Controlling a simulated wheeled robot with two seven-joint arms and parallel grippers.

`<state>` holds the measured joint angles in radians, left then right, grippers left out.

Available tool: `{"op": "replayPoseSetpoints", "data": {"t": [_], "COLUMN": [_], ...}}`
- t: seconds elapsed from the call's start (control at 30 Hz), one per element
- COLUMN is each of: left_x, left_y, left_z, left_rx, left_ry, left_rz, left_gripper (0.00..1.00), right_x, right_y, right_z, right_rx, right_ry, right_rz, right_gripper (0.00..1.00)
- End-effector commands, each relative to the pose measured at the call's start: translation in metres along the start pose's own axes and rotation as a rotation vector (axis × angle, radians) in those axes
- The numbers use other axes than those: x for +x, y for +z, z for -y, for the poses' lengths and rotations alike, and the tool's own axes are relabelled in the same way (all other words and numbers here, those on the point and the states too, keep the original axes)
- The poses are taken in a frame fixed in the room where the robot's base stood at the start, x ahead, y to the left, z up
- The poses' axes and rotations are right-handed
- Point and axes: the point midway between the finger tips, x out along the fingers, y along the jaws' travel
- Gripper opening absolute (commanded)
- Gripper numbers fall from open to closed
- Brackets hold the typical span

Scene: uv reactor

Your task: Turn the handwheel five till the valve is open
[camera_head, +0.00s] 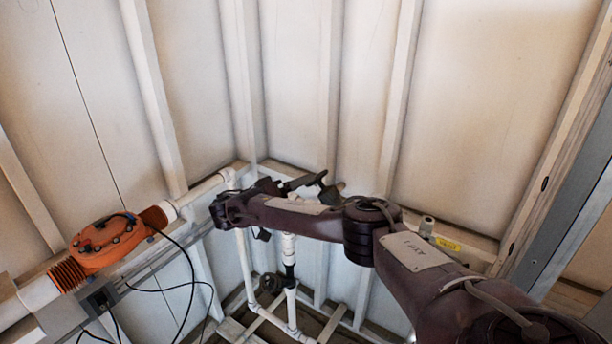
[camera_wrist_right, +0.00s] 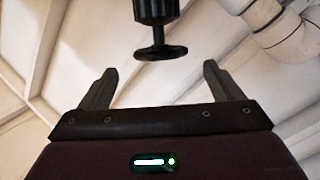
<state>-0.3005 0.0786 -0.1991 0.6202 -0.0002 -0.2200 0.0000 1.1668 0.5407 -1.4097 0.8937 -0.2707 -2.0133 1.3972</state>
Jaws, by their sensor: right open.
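A black handwheel (camera_wrist_right: 161,52) shows in the wrist view as a flat disc on a short stem under a ribbed black body. It is seen nearly edge-on; no number on it can be read. My right gripper (camera_wrist_right: 159,88) is open and empty, one finger to each side of the view. The handwheel shows above the fingertips, in line with the gap between them and apart from both. In the head view my right gripper (camera_head: 314,188) is by the wall corner, partly hidden behind my forearm. My left gripper is out of view.
An orange reactor unit (camera_head: 110,241) with black cables sits on a pipe at the left. White pipes (camera_head: 243,262) run down the corner. A small dark wheel (camera_head: 270,283) is low beside them. A ledge with a yellow label (camera_head: 447,243) lies behind my arm.

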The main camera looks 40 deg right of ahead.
Motion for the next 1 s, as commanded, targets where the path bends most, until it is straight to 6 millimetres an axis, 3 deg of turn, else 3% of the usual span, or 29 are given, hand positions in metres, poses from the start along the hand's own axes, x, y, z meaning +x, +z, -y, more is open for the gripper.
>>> {"op": "replayPoseSetpoints", "data": {"t": [0.1,0.37,0.6,0.93,1.0], "left_x": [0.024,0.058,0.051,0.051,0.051], "left_y": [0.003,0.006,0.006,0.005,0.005], "left_z": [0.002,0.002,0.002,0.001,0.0], "left_rx": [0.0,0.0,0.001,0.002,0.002], "left_ry": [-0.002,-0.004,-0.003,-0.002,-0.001], "left_rz": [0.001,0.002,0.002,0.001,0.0], "left_gripper": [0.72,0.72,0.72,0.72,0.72], "right_x": [0.015,0.041,0.065,0.068,0.068], "right_y": [0.006,0.005,0.001,0.001,0.001], "right_z": [0.005,0.005,0.001,0.001,0.001], "right_rx": [0.002,0.001,-0.002,-0.001,-0.001], "right_ry": [-0.001,-0.003,-0.004,-0.005,-0.005], "right_rz": [0.002,0.002,0.0,0.001,0.001], "right_gripper": [0.86,0.86,0.86,0.86,0.77]}}
